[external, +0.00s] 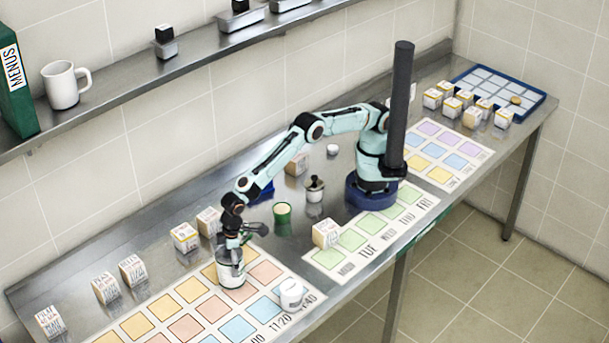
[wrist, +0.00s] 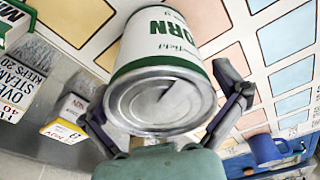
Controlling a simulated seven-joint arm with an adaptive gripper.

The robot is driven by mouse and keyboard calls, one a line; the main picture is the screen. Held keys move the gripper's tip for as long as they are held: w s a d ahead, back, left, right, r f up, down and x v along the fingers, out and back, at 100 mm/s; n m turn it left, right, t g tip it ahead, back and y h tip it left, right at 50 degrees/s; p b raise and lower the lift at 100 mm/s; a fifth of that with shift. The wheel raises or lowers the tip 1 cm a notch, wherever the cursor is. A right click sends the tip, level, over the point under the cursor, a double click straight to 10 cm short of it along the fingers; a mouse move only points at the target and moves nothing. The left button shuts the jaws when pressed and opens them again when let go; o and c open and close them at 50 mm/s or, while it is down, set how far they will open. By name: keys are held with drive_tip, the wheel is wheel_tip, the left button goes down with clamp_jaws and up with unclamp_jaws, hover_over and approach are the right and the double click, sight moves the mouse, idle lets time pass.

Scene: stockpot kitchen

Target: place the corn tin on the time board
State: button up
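The corn tin (external: 231,274), white with a green band, is upright over the time board (external: 183,328), a pale sheet with rows of yellow, salmon and blue squares. My gripper (external: 232,254) points down from above, its fingers on either side of the tin. In the wrist view, the corn tin (wrist: 165,85) fills the space between the fingers of my gripper (wrist: 160,100), which appear to press on its sides. Its grey metal end and the green CORN lettering face the camera. Whether its base touches the board is hidden.
A white canister (external: 291,294) stands on the board's right part. Lettered boxes (external: 132,270) line the back left, with more (external: 185,237) behind my gripper. A green cup (external: 282,212) and a lidded pot (external: 315,189) stand behind to the right. A box (external: 326,234) sits on the weekday board.

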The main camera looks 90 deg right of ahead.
drive_tip(key=r, duration=0.4)
drive_tip(key=s+r, duration=0.1)
drive_tip(key=r, duration=0.7)
drive_tip(key=shift+s+d, duration=0.25)
drive_tip(key=shift+d, duration=0.05)
drive_tip(key=shift+r, duration=0.1)
drive_tip(key=shift+d+r, duration=0.2)
drive_tip(key=shift+d, duration=0.1)
drive_tip(key=s+d+r+m, duration=0.1)
drive_tip(key=s+d+r, duration=0.25)
drive_tip(key=d, duration=0.45)
drive_tip(key=s+d+r, duration=0.2)
drive_tip(key=d+r, duration=0.2)
drive_tip(key=d, duration=0.4)
drive_tip(key=s+d+r+m, duration=0.1)
drive_tip(key=s+d+r, duration=0.2)
drive_tip(key=d, duration=0.5)
drive_tip(key=s+d+f, duration=0.1)
drive_tip(key=s+d, duration=0.2)
drive_tip(key=s, duration=0.3)
drive_tip(key=s+d+f+g, duration=0.1)
drive_tip(key=s+d, duration=0.2)
drive_tip(key=s, duration=0.3)
drive_tip(key=s+d+f+m, duration=0.1)
drive_tip(key=s+d, duration=0.2)
drive_tip(key=s, duration=0.4)
drive_tip(key=shift+d+f+g, duration=0.25)
drive_tip(key=shift+f+g, duration=0.1)
drive_tip(key=shift+g, duration=0.05)
